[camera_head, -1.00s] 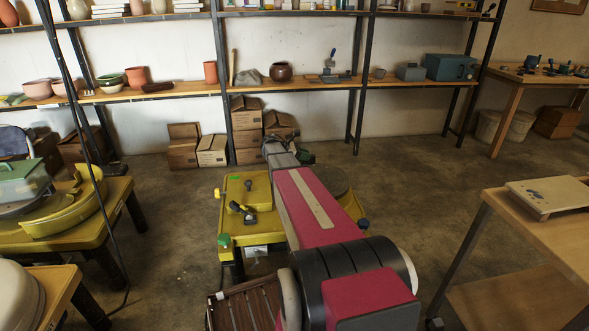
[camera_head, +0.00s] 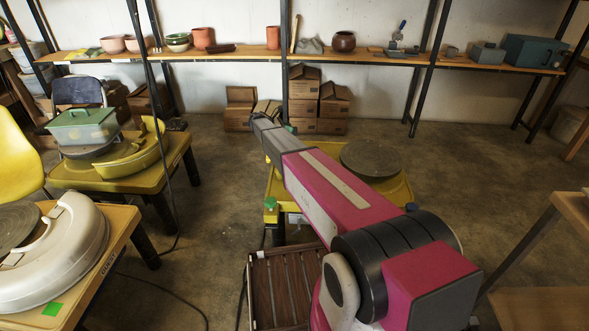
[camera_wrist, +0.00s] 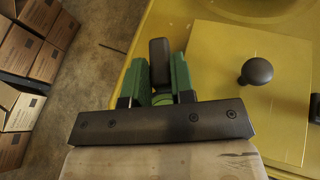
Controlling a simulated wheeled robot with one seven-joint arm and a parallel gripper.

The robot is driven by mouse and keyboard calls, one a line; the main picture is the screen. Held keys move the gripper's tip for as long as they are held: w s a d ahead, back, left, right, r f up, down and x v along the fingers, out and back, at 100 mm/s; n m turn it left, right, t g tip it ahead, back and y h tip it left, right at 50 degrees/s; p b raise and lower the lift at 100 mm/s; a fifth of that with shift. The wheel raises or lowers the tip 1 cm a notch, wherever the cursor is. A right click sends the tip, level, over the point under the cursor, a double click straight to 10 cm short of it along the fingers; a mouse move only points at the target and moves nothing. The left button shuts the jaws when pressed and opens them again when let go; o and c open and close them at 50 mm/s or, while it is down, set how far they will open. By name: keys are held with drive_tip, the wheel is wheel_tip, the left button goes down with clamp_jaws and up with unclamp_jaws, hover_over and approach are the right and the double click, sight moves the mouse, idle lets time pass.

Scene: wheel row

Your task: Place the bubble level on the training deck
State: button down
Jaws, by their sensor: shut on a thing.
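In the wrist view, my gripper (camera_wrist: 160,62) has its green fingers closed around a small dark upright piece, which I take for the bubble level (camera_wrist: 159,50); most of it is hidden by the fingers. A yellow wheel deck (camera_wrist: 146,42) lies below and to the right of the fingers. Other yellow decks stand at left (camera_head: 60,178) and front left (camera_head: 128,222). I cannot tell by label which is the training deck.
The middle deck bears a dark round wheel head (camera_head: 372,158) and a plate with a black knob (camera_wrist: 257,71). A pale splash pan (camera_head: 75,245) rests front left. A slatted crate (camera_head: 275,290) stands near my base. Cardboard boxes (camera_head: 335,105) stand behind.

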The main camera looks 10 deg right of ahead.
drive_tip(key=shift+w+a+f, duration=0.2)
drive_tip(key=shift+w+a, duration=0.1)
drive_tip(key=shift+a, duration=0.1)
drive_tip(key=shift+w+d+f, duration=0.2)
drive_tip(key=w+d+f, duration=0.1)
drive_tip(key=d+f, duration=0.1)
drive_tip(key=d, duration=0.1)
drive_tip(key=w+d+f, duration=0.2)
drive_tip(key=d, duration=0.1)
drive_tip(key=w+d+f, duration=0.1)
drive_tip(key=d+f, duration=0.1)
drive_tip(key=d, duration=0.1)
drive_tip(key=shift+w+d+f, duration=0.25)
drive_tip(key=shift+w, duration=0.05)
drive_tip(key=shift+d+f, duration=0.1)
drive_tip(key=shift+f, duration=1.9)
drive_tip(key=shift+f, duration=0.1)
drive_tip(key=c, duration=1)
unclamp_jaws()
drive_tip(key=shift+o, duration=0.2)
